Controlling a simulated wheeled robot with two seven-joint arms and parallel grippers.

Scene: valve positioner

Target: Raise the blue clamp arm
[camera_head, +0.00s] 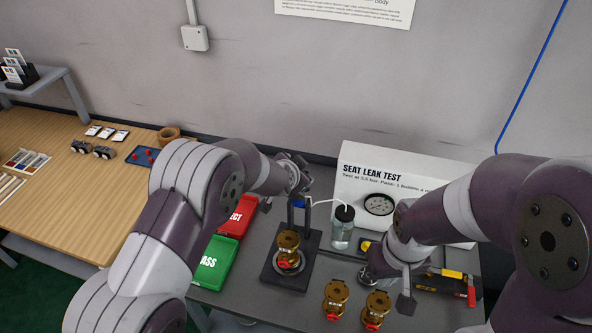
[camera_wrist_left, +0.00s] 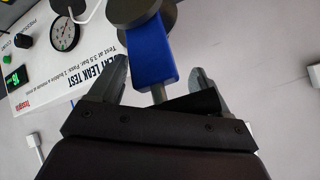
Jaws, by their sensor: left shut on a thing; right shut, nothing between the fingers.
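The blue clamp arm (camera_head: 299,201) shows as a small blue piece at the top of a black clamp stand (camera_head: 279,277). In the left wrist view the blue clamp arm (camera_wrist_left: 152,52) is large and lies between the two fingers of my left gripper (camera_wrist_left: 160,75). My left gripper (camera_head: 287,188) is shut on it; the wrist hides part of the contact in the head view. A brass valve (camera_head: 288,243) stands on the fixture below the arm. My right gripper (camera_head: 388,290) is shut and empty, low over the bench at the right.
Two brass valves (camera_head: 335,297) stand at the front. A water bottle (camera_head: 342,228) and the white seat leak test panel (camera_head: 375,170) stand behind and right. Red (camera_head: 238,216) and green (camera_head: 213,262) trays lie left.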

